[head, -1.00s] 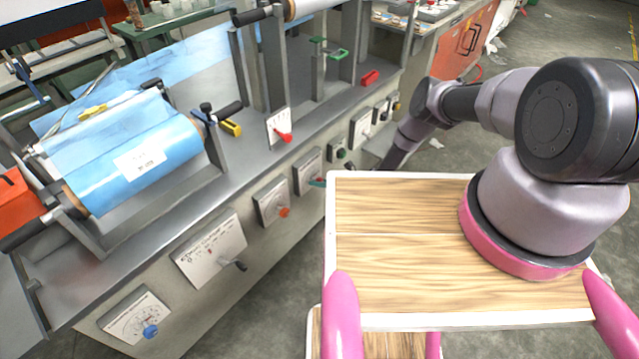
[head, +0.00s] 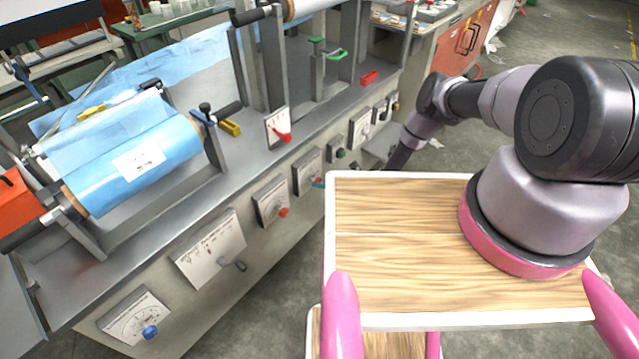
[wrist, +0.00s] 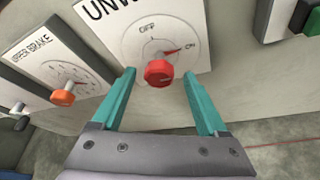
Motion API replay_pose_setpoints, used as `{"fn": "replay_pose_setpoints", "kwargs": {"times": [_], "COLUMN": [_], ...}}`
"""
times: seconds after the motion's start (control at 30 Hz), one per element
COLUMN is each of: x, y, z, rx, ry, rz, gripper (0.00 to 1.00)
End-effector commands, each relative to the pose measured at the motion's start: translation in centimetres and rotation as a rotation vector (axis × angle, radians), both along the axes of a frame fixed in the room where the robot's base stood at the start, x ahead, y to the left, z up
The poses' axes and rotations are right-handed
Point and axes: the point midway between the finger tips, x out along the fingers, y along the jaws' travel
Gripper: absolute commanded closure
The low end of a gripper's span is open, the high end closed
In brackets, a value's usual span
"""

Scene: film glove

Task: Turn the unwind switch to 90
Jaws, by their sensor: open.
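The unwind switch is a white panel (wrist: 160,30), lettered "UNW" before the picture edge cuts it off, with a round dial. Its red knob (wrist: 158,73) sits low on the dial, and a red pointer aims right and slightly up, near a small label at the dial's right. My gripper (wrist: 159,75) is open, with one teal finger at each side of the knob and a gap visible on both sides. In the head view the unwind panel (head: 304,172) is on the machine front, with a teal fingertip at its lower right.
The upper brake panel (wrist: 55,70) with an orange knob is to the left. A green button (wrist: 312,22) is on a dark box to the right.

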Motion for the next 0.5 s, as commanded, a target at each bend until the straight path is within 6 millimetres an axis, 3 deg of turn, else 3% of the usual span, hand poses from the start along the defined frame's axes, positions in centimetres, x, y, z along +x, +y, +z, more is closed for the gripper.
{"fn": "replay_pose_setpoints", "kwargs": {"times": [0.3,0.5], "x": [-2.7,-3.6], "y": [-5.4,-7.0], "z": [2.2,2.9], "rx": [0.001,0.002], "ry": [0.002,0.001], "rz": [-0.003,-0.002], "gripper": [0.24,0.24]}}
